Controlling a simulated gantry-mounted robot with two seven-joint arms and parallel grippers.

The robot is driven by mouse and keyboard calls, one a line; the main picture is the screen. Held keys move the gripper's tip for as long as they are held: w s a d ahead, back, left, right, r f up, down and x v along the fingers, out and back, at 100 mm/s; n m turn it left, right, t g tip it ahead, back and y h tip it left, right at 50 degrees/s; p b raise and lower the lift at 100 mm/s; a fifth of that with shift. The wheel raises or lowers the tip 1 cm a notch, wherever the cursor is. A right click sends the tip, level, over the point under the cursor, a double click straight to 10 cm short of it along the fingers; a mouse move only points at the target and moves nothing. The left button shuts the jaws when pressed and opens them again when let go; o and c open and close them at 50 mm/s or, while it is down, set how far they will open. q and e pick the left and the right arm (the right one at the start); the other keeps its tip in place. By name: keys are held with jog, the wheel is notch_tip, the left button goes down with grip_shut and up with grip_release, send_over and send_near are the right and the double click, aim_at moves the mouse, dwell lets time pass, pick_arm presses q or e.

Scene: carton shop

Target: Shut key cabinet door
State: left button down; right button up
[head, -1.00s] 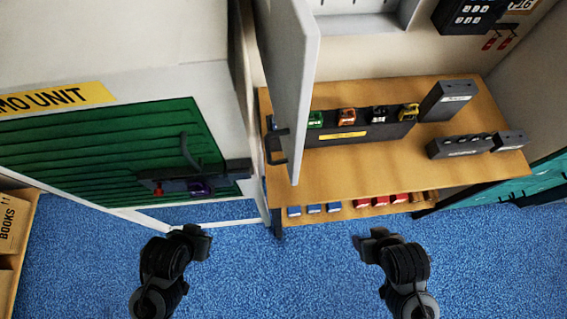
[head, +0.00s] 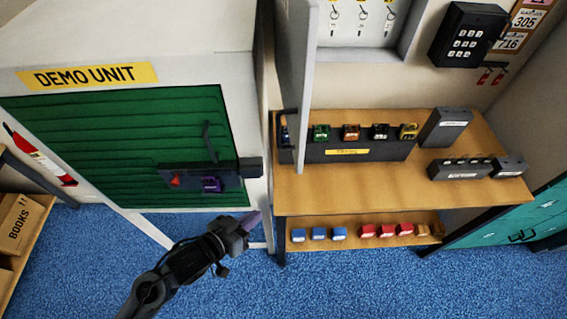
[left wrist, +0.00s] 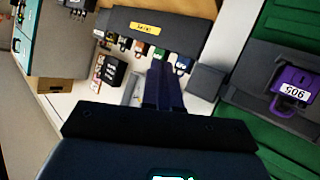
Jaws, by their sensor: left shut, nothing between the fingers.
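The key cabinet (head: 407,50) is a pale wall box at the top of the head view, with keys hanging on hooks inside. Its grey door (head: 293,75) stands wide open, jutting out from the cabinet's left side and seen nearly edge-on. A dark handle is near the door's lower end, above the wooden bench. My left gripper (head: 250,222) is shut and empty, below and left of the door and apart from it. Its closed fingers also show in the left wrist view (left wrist: 163,88). My right gripper is out of view.
The wooden bench (head: 300,188) holds a dark rack (head: 405,150) of coloured padlocks. A green shutter (head: 100,130) with a hasp and purple padlock (head: 211,184) is at left. A keypad box (head: 467,35) hangs right of the cabinet. Blue carpet in front is clear.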

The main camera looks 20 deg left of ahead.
pick_arm(q)
jog(key=w+a+r+m+h+b, duration=0.1)
jog(key=w+r+m+h+b, duration=0.25)
jog(key=h, duration=0.35)
jog(key=m+g+h+b, duration=0.3)
jog(key=m+h+b, duration=0.1)
jog(key=m+b, duration=0.25)
send_near(294, 157)
jog(key=shift+m, duration=0.3)
jog(key=p+x, duration=0.4)
jog(key=x, duration=0.1)
jog(key=shift+w+a+f+p, duration=0.1)
jog(key=shift+w+f+p, duration=0.2)
jog(key=shift+f, duration=0.05)
jog(key=shift+x, duration=0.85)
jog(key=shift+f, duration=0.1)
